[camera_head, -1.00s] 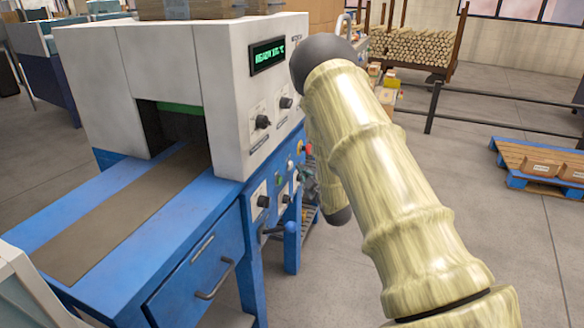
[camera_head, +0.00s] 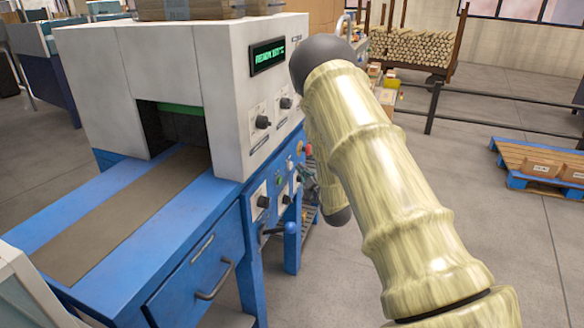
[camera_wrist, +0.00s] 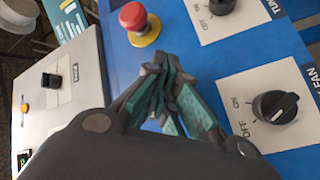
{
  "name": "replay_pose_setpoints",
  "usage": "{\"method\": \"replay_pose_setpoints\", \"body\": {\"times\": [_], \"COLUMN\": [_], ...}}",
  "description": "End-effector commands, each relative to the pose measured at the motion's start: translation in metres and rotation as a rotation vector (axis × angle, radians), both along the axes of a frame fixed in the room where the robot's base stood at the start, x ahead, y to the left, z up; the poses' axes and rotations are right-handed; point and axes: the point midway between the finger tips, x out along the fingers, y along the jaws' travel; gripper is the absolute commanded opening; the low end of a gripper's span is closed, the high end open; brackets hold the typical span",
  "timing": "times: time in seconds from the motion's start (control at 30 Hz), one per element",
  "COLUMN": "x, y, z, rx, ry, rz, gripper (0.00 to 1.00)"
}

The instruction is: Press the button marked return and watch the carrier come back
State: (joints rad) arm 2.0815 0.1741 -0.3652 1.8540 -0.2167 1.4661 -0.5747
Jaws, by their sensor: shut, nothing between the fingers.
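The blue control panel (camera_head: 268,203) is on the right side of the machine, with several knobs and buttons. A green button (camera_head: 278,181) and a red button (camera_head: 308,149) show there. No label reading return is legible in either view. In the wrist view my gripper (camera_wrist: 160,75) is shut and empty, its fingertips close over the blue panel just below a red mushroom button (camera_wrist: 132,16) with a yellow collar. Whether the fingertips touch the panel I cannot tell. The carrier cannot be made out; the flat brown belt (camera_head: 125,215) is bare outside the tunnel opening.
The white housing (camera_head: 120,75) has a green-lit display (camera_head: 268,56). A drawer handle (camera_head: 215,283) sticks out below. A railing (camera_head: 480,92) and pallet (camera_head: 530,165) stand right.

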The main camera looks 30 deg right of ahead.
Motion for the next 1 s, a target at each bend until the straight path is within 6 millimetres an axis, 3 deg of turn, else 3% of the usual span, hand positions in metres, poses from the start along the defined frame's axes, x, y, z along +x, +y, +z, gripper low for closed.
{"method": "replay_pose_setpoints", "body": {"times": [1.0], "x": [0.0063], "y": [0.0060], "z": [0.0005], "rx": [0.000], "ry": [0.000], "rz": [0.000], "gripper": [0.00]}}
